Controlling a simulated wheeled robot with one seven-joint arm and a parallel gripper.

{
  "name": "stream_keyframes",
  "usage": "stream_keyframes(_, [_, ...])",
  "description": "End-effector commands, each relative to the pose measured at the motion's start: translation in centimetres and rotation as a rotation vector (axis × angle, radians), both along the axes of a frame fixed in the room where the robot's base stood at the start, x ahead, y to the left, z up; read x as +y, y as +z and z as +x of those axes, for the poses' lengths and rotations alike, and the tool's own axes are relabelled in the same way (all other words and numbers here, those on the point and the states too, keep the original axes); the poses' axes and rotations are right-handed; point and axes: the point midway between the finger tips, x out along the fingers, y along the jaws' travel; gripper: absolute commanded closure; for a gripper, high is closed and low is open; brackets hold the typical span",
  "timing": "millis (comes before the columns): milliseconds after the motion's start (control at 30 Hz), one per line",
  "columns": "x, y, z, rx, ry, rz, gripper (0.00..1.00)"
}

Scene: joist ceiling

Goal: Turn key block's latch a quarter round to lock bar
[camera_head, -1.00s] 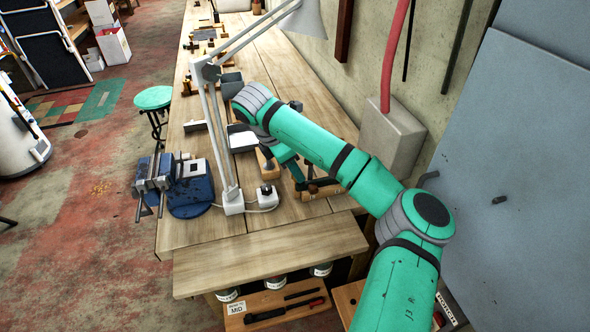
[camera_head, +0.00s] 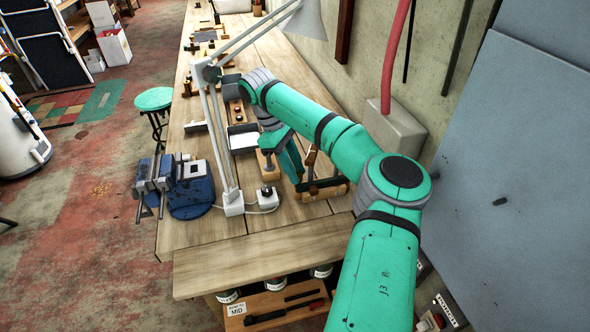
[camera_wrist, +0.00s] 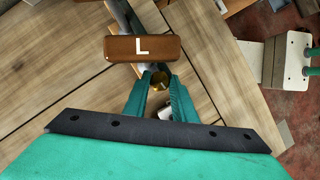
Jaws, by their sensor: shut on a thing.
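In the wrist view, my gripper (camera_wrist: 160,88) has its two teal fingers close together around a small round brass-coloured piece (camera_wrist: 160,78). I cannot tell for sure whether this piece is the latch. A brown block marked with a white L (camera_wrist: 143,48) lies just beyond the fingertips. In the head view, my gripper (camera_head: 287,155) is low over the bench, and its fingertips are not clear. A wooden block (camera_head: 267,165) stands to its left and a wood piece with dark parts (camera_head: 322,190) to its right. I cannot make out the bar.
The grey lamp (camera_head: 222,135) stands to the left of my gripper, with its white base (camera_head: 233,203) and a small switch box (camera_head: 267,195) near it. A blue vise (camera_head: 190,190) is at the bench's left edge. The bench's front board (camera_head: 260,255) is clear.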

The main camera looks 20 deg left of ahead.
Motion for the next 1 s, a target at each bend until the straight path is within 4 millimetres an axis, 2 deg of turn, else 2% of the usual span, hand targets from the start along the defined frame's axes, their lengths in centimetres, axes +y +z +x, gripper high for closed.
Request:
stream_keyframes(300, [0.03, 0.09, 0.10, -0.002, -0.100, 0.000, 0.98])
stream_keyframes(800, [0.03, 0.10, 0.13, -0.002, -0.115, 0.001, 0.98])
stream_keyframes(833, [0.03, 0.10, 0.14, -0.002, -0.115, 0.001, 0.69])
stream_keyframes(867, [0.03, 0.09, 0.14, -0.002, -0.115, 0.001, 0.62])
stream_keyframes(900, [0.02, 0.08, 0.13, -0.002, -0.115, 0.001, 0.57])
stream_keyframes(1000, [0.01, 0.06, 0.12, -0.002, -0.114, 0.001, 0.57])
